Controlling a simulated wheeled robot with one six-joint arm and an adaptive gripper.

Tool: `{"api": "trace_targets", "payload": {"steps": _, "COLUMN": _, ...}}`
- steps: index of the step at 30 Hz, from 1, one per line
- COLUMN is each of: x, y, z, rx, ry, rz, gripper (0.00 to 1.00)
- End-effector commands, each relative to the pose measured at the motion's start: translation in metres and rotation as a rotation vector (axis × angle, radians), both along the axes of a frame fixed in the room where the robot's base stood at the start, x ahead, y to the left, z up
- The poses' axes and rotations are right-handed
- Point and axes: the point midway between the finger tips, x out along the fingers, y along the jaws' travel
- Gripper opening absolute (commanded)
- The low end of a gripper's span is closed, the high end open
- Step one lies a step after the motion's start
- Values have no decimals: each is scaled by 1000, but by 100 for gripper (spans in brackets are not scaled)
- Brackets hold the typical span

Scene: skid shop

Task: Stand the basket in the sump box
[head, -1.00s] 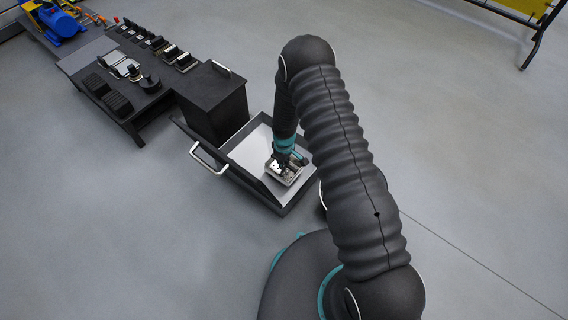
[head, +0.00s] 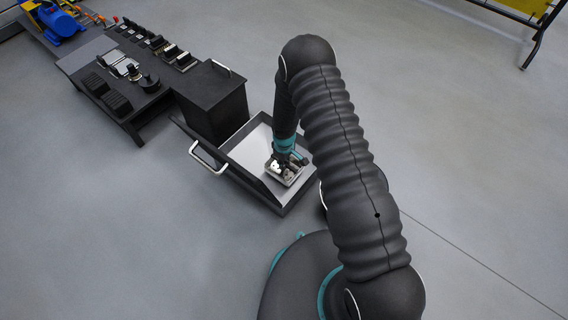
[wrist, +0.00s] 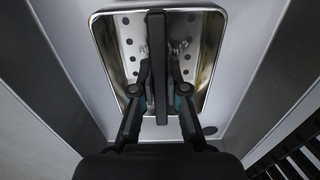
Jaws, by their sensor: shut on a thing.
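The basket (head: 290,176) is a small metal tray with a shiny rim, near the front right end of the sump box (head: 246,153). Whether the basket touches the floor I cannot tell.
A dark cabinet (head: 212,103) stands against the far end of the sump box. A white handle (head: 208,160) juts from the box's left side. Farther left is a low dark bench (head: 125,107) with several parts. Open floor lies around.

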Motion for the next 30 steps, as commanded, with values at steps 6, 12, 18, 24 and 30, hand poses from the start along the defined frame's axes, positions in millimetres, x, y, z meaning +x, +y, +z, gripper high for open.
{"api": "trace_targets", "payload": {"steps": 6, "x": 0, "y": 0, "z": -2, "rx": 0, "ry": 0, "rz": 0, "gripper": 0}}
{"api": "trace_targets", "payload": {"steps": 12, "x": 0, "y": 0, "z": -6, "rx": 0, "ry": 0, "rz": 0, "gripper": 0}}
{"api": "trace_targets", "payload": {"steps": 18, "x": 0, "y": 0, "z": -8, "rx": 0, "ry": 0, "rz": 0, "gripper": 0}}
{"api": "trace_targets", "payload": {"steps": 24, "x": 0, "y": 0, "z": -8, "rx": 0, "ry": 0, "rz": 0, "gripper": 0}}
{"api": "trace_targets", "payload": {"steps": 30, "x": 0, "y": 0, "z": -8, "rx": 0, "ry": 0, "rz": 0, "gripper": 38}}
